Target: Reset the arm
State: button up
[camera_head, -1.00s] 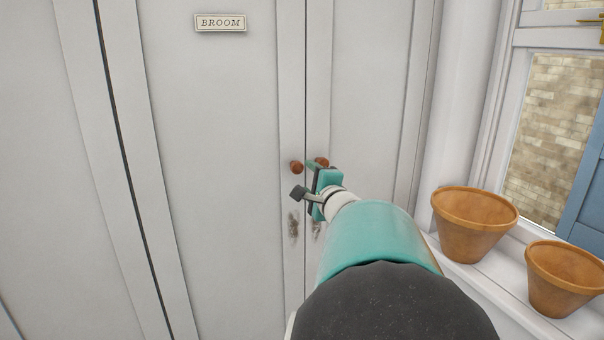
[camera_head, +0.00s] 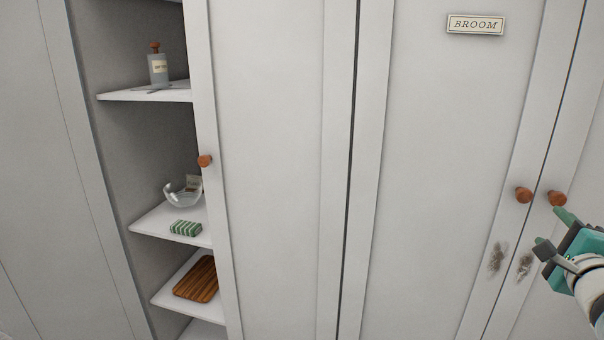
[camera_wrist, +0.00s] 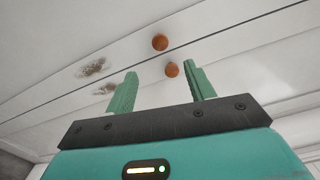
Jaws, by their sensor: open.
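My gripper (camera_head: 556,232) is at the right edge of the head view, in front of the broom cupboard doors. In the wrist view my gripper (camera_wrist: 160,88) shows its two green fingers spread apart with nothing held between them. Two round brown knobs sit side by side at the door seam: the left knob (camera_head: 523,195) and the right knob (camera_head: 557,198). In the wrist view one knob (camera_wrist: 172,69) appears between the fingertips and the other knob (camera_wrist: 160,42) beyond them. I cannot tell whether the fingers touch a knob.
A BROOM label (camera_head: 475,24) is on the closed door. At left an open cabinet shows shelves with a bottle (camera_head: 158,68), a glass bowl (camera_head: 182,193), a green striped block (camera_head: 186,228) and a wooden board (camera_head: 197,279). A partly open door (camera_head: 270,150) carries a brown knob (camera_head: 205,161).

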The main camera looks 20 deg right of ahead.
jog(key=w+a+f+n+g+y, duration=0.25)
jog(key=a+n, duration=0.35)
jog(key=a, duration=0.4)
jog(key=w+a+f+n+g+y, duration=0.15)
jog(key=w+a+f+n, duration=0.35)
jog(key=a, duration=0.5)
jog(key=s+a+f+n+g+y, duration=0.2)
jog(key=s+a+f+n+g, duration=0.1)
jog(key=a+n, duration=0.4)
jog(key=s+a+f+n+g+y, duration=0.2)
jog(key=s+a+n, duration=0.4)
jog(key=a, duration=0.8)
jog(key=shift+s+a+f+n+g+y, duration=0.35)
jog(key=shift+f+n+y, duration=0.25)
jog(key=shift+f+n, duration=0.3)
jog(key=shift+w+d+r, duration=0.1)
jog(key=shift+d, duration=0.15)
